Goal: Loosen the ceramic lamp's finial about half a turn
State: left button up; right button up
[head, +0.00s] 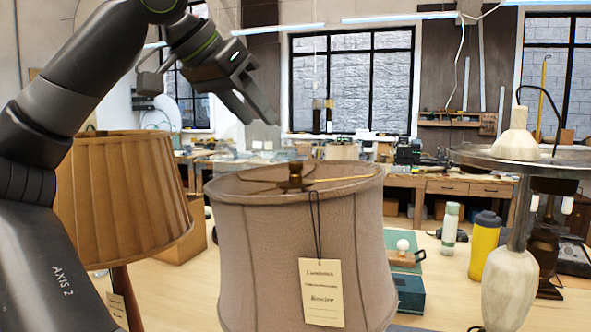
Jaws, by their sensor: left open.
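A lamp with a grey-beige fabric shade (300,250) stands in the middle foreground. A dark brass finial (295,175) sits at the top centre of its shade, where thin spokes meet. A paper tag (321,293) hangs by a dark cord down the front of the shade. The lamp's base is hidden, so I cannot tell its material. My left gripper (258,118) is open and empty, above and left of the finial, with its fingers pointing down to the right, apart from it. My right gripper is not in view.
A pleated tan-shaded lamp (120,200) stands at left, partly behind my left arm. At right, a lamp with a pale marbled body (509,290) carries a wide grey disc (535,158). A yellow bottle (484,245), a pale bottle (450,228) and a teal box (408,293) stand between.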

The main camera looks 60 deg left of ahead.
aim_at(294, 162)
pick_arm(q)
jog(key=b+x, duration=0.2)
jog(key=x, duration=1.1)
jog(key=shift+w+a+f, duration=0.1)
jog(key=shift+w+f, duration=0.05)
jog(key=shift+w, duration=0.15)
jog(key=shift+c, duration=0.4)
grip_shut()
